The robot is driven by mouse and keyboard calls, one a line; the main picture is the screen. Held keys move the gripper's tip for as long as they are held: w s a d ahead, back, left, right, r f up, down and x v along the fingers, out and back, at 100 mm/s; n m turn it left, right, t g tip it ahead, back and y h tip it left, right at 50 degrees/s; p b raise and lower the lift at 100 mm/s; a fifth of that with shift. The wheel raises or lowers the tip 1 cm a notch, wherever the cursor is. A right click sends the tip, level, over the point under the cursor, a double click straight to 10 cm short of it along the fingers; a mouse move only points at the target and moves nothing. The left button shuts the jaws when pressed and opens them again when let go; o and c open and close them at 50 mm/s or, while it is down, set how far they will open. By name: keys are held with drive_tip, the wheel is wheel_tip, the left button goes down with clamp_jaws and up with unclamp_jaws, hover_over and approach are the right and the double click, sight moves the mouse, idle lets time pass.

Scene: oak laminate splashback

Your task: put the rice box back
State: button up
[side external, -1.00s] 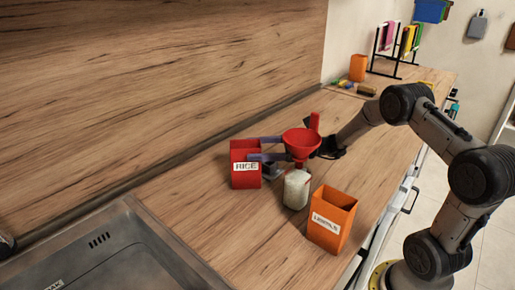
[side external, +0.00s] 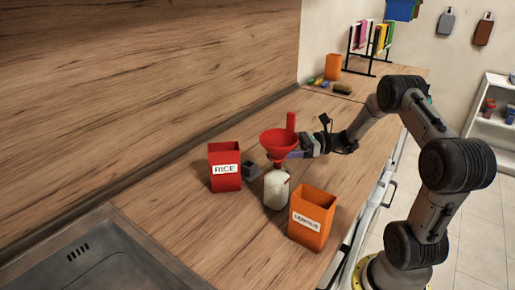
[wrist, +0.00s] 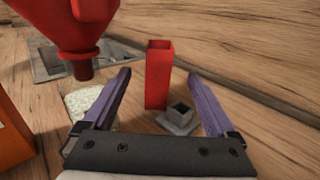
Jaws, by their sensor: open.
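The red rice box (side external: 225,170), open at the top and labelled RICE, stands upright on the wooden counter. In the wrist view the red box (wrist: 159,75) stands ahead, between the lines of my fingers. My gripper (side external: 295,154) is open and empty, drawn back from the box on the far side of the red funnel, which hides part of the fingers. In the wrist view both purple fingers of my gripper (wrist: 160,78) are spread, with nothing held between them.
A red funnel (side external: 280,143) sits on a jar with pale contents (side external: 276,188), close to my fingers. An orange lentils box (side external: 312,218) stands in front. A small grey square-topped piece (wrist: 180,116) lies beside the rice box. A sink (side external: 90,250) is at left.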

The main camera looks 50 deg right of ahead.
drive_tip(key=shift+o, duration=0.4)
drive_tip(key=shift+s+d, duration=0.45)
